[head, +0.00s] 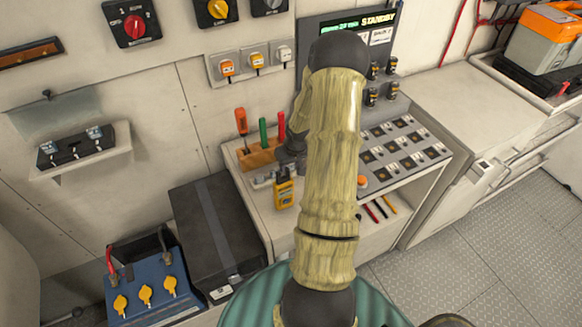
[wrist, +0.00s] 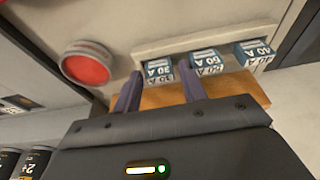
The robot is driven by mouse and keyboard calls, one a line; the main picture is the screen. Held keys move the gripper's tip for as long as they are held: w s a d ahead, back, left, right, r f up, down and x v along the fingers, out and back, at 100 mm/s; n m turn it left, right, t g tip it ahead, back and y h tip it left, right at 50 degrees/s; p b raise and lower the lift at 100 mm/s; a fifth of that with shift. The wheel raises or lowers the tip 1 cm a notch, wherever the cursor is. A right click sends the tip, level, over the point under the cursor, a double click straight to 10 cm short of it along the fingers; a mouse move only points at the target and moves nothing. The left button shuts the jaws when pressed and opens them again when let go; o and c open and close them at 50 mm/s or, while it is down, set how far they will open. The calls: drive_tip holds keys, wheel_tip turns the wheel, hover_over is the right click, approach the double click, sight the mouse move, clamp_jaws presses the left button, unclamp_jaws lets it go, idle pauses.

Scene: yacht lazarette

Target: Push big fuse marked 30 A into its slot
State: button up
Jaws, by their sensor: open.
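The big fuse marked 30 A (wrist: 159,69) is a blue and white block at the left of a row of three in the wrist view. It stands at a pale holder strip (wrist: 188,45), its lettering upside down. How deep it sits in its slot I cannot tell. My gripper (wrist: 160,80) is open, its two dark fingers pointing at this fuse, one toward each side of it. Whether they touch it I cannot tell. In the head view my arm hides the gripper and the fuses.
Fuses marked 50 A (wrist: 207,62) and 40 A (wrist: 254,52) stand to the right, close to the right finger. A round red button (wrist: 87,67) is at the left. An orange-brown block (wrist: 235,91) lies below the row. A slotted panel (head: 405,145) is right of my arm.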

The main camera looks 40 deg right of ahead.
sight(291, 165)
idle(0.3)
drive_tip(key=c, duration=0.7)
wheel_tip(291, 165, up, 10)
drive_tip(key=shift+r, duration=0.1)
idle(0.6)
